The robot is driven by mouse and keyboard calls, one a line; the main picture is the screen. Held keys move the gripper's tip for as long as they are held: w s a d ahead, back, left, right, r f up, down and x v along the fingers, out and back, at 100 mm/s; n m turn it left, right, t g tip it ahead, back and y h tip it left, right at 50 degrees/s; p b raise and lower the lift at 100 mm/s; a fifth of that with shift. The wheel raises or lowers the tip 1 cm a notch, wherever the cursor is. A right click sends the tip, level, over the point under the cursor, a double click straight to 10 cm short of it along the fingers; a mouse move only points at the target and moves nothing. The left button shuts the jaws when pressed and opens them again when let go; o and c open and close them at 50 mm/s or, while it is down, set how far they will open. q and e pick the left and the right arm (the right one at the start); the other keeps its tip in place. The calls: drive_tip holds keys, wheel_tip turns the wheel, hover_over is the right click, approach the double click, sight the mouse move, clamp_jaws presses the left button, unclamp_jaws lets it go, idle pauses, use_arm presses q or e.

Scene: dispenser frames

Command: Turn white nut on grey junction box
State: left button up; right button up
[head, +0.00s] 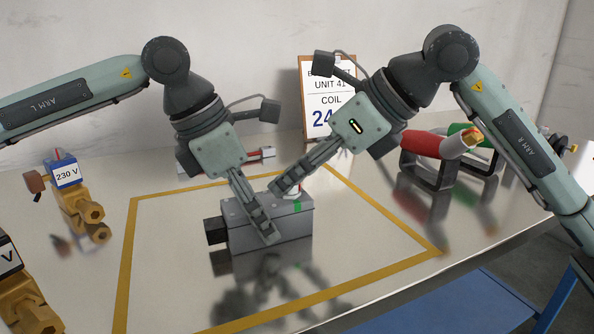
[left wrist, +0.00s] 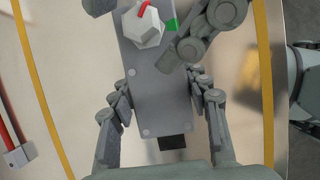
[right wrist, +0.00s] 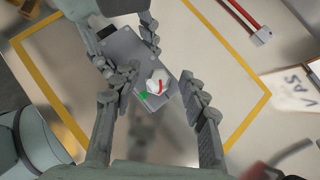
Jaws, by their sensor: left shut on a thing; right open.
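The grey junction box (head: 290,232) stands on the table inside a yellow outline. Its white nut (left wrist: 147,27) has a red stripe, and a green mark (left wrist: 171,26) is on the box beside it. The nut also shows in the right wrist view (right wrist: 157,81); in the head view it is mostly hidden. My left gripper (head: 260,222) is shut on the box, its fingers along two opposite sides. My right gripper (right wrist: 150,90) is open, its fingers on either side of the nut and apart from it. The red stripe points away from the green mark.
A sign (head: 325,100) stands behind the box. Yellowish fittings, one with a 230 V block (head: 67,173), stand at the left. Red and green cylinders (head: 425,143) lie on a dark rack at the right. A red-handled bar (right wrist: 240,16) lies behind the box.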

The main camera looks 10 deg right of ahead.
drive_tip(key=shift+c, duration=0.5)
clamp_jaws()
drive_tip(key=shift+s+m, duration=0.1)
drive_tip(key=shift+m, duration=0.3)
drive_tip(key=m+t+h, duration=0.2)
drive_tip(key=m, duration=0.1)
drive_tip(key=m+t+h, duration=0.1)
drive_tip(key=shift+s+a+m, duration=0.15)
drive_tip(key=shift+a+m, duration=0.1)
drive_tip(key=shift+m, duration=0.05)
drive_tip(key=m+t+h, duration=0.1)
drive_tip(key=m+h, duration=0.2)
drive_tip(key=m, duration=0.2)
drive_tip(key=shift+a+h, duration=0.15)
drive_tip(key=shift+h, duration=0.25)
drive_tip(key=shift+m, duration=0.3)
